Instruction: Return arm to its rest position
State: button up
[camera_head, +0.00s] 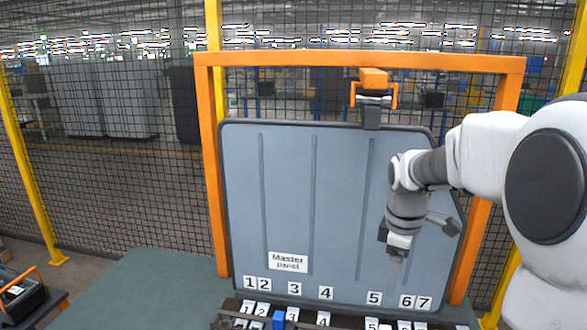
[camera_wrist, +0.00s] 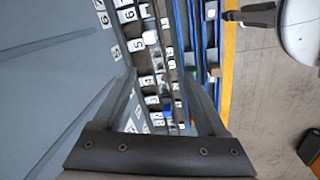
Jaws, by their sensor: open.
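My arm reaches in from the right in the head view, bent at the elbow. My gripper (camera_head: 396,268) points down in front of the lower right part of the grey door panel (camera_head: 340,190), above the number 5 label. In the wrist view my gripper (camera_wrist: 166,98) has its two fingers spread apart, with nothing seen held between them. The panel (camera_wrist: 50,75) fills the left of that view. I cannot tell the exact gap between gripper and panel.
An orange frame (camera_head: 205,150) surrounds the panel, with an orange clamp (camera_head: 373,80) at its top. A numbered rail (camera_head: 240,322) with a blue block (camera_head: 278,320) lies below. A black case (camera_head: 22,297) stands lower left. Mesh fencing (camera_head: 110,190) stands behind.

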jog(key=s+a+r+m+t, duration=0.2)
jog(key=s+m, duration=0.4)
jog(key=s, duration=0.4)
jog(key=s+a+r+m+t, duration=0.2)
jog(key=s+a+r+m, duration=0.2)
jog(key=s, duration=0.7)
jog(key=shift+s+a+m+y, duration=0.25)
jog(key=shift+a+m, duration=0.2)
jog(key=shift+m, duration=0.75)
